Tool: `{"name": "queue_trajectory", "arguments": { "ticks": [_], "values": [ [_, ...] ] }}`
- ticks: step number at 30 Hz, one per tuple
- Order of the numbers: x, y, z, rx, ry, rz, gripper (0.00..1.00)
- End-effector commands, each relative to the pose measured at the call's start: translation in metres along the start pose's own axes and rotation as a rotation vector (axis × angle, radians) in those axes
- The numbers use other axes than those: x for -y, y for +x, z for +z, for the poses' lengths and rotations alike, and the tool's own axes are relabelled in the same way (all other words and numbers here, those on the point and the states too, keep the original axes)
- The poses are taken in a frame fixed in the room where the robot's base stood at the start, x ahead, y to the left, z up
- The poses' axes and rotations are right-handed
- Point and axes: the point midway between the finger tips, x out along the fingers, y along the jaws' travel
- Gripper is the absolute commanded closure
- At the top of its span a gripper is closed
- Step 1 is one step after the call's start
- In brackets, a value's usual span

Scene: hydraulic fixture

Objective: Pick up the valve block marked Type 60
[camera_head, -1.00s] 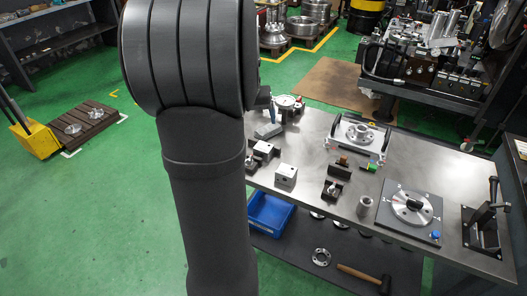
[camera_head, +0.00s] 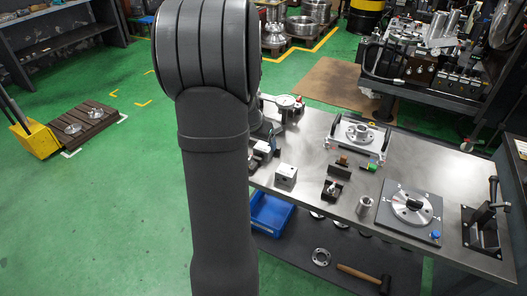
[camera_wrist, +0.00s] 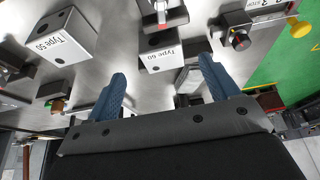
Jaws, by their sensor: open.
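In the wrist view, a pale valve block marked Type 60 (camera_wrist: 160,52) lies on the metal bench, in the gap between my fingertips as seen there. My gripper (camera_wrist: 162,67) is open, its two blue fingers apart with nothing held. Another pale block, whose label reads Type 50 (camera_wrist: 62,38), lies to the left of it. In the head view, one pale block (camera_head: 286,175) stands clear on the bench and another (camera_head: 262,148) is partly hidden by my arm. Their labels cannot be read there, and my gripper is mostly hidden.

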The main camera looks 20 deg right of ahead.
Motion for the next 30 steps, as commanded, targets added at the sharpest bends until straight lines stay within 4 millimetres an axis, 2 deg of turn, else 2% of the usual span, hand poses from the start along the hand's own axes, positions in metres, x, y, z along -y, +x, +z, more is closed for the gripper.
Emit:
{"name": "queue_trajectory", "arguments": {
  "ticks": [3, 11, 19, 29, 30],
  "values": [
    [0.000, 0.014, 0.000, 0.001, 0.000, 0.001, 0.20],
    [0.001, 0.030, -0.003, 0.001, 0.000, 0.001, 0.20],
    [0.002, 0.064, -0.009, 0.002, -0.001, 0.000, 0.20],
    [0.003, 0.070, -0.010, -0.001, -0.001, -0.001, 0.20],
    [0.003, 0.070, -0.010, -0.001, -0.001, -0.001, 0.24]
  ]
}}
